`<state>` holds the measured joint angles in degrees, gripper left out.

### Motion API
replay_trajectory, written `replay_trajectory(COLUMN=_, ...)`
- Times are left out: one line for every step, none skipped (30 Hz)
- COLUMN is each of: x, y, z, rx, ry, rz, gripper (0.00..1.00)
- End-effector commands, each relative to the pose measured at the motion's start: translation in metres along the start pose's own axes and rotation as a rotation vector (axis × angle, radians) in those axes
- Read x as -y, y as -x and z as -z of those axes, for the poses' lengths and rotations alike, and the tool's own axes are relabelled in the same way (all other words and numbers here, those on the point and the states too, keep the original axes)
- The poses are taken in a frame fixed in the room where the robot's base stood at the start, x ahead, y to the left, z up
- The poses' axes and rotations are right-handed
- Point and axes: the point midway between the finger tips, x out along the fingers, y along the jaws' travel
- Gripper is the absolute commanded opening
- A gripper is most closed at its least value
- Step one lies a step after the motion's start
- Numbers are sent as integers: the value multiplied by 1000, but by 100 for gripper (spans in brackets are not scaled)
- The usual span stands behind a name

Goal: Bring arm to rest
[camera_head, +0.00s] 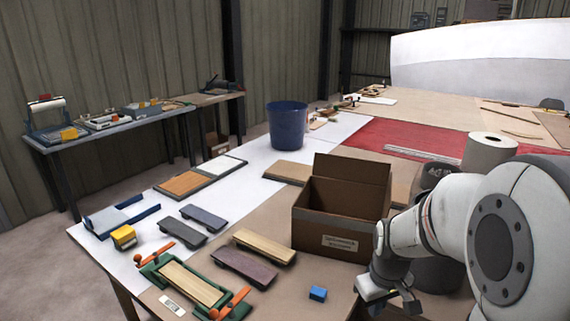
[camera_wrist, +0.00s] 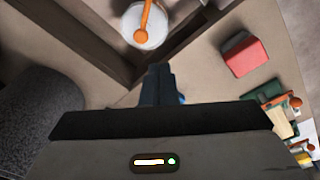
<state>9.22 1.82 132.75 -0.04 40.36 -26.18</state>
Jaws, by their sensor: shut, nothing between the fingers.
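My arm reaches in from the right in the head view, bent down beside an open cardboard box. In the wrist view my gripper's dark fingers (camera_wrist: 158,82) are together and hold nothing. The cardboard box (camera_head: 342,212) stands open with a label on its front. A white round thing with an orange stick (camera_wrist: 148,26) shows among the brown box walls in the wrist view.
A small blue block (camera_head: 318,293) lies left of my gripper. Sanding blocks (camera_head: 245,267) and a green clamping frame (camera_head: 190,285) lie further left. A blue bucket (camera_head: 287,125) stands behind. A paper roll (camera_head: 488,154) stands beyond my arm. A red block (camera_wrist: 245,56) shows in the wrist view.

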Motion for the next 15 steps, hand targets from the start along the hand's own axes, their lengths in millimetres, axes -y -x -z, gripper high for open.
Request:
replay_trajectory(x=11, y=18, z=-6, rx=-26, ry=-26, rz=-10, gripper=0)
replay_trajectory(x=17, y=26, z=-11, rx=-35, ry=-45, rz=-12, gripper=0)
replay_trajectory(x=24, y=37, z=-17, rx=-50, ry=-71, rz=-16, gripper=0)
replay_trajectory(x=30, y=45, z=-22, rx=-59, ry=-90, rz=-17, gripper=0)
replay_trajectory(x=36, y=52, z=-27, rx=-69, ry=-110, rz=-19, gripper=0)
replay_trajectory(x=43, y=61, z=-34, rx=-84, ry=-135, rz=-20, gripper=0)
replay_trajectory(x=48, y=67, z=-39, rx=-93, ry=-153, rz=-21, gripper=0)
replay_trajectory(x=53, y=73, z=-44, rx=-104, ry=-172, rz=-21, gripper=0)
replay_trajectory(x=59, y=79, z=-52, rx=-114, ry=-194, rz=-20, gripper=0)
replay_trajectory(x=63, y=83, z=-56, rx=-123, ry=-210, rz=-20, gripper=0)
replay_trajectory(x=67, y=87, z=-61, rx=-131, ry=-225, rz=-19, gripper=0)
replay_trajectory(x=71, y=91, z=-67, rx=-139, ry=-243, rz=-18, gripper=0)
replay_trajectory(x=74, y=93, z=-70, rx=-145, ry=-253, rz=-17, gripper=0)
replay_trajectory(x=76, y=95, z=-73, rx=-150, ry=-264, rz=-16, gripper=0)
replay_trajectory(x=79, y=98, z=-77, rx=-155, ry=-275, rz=-15, gripper=0)
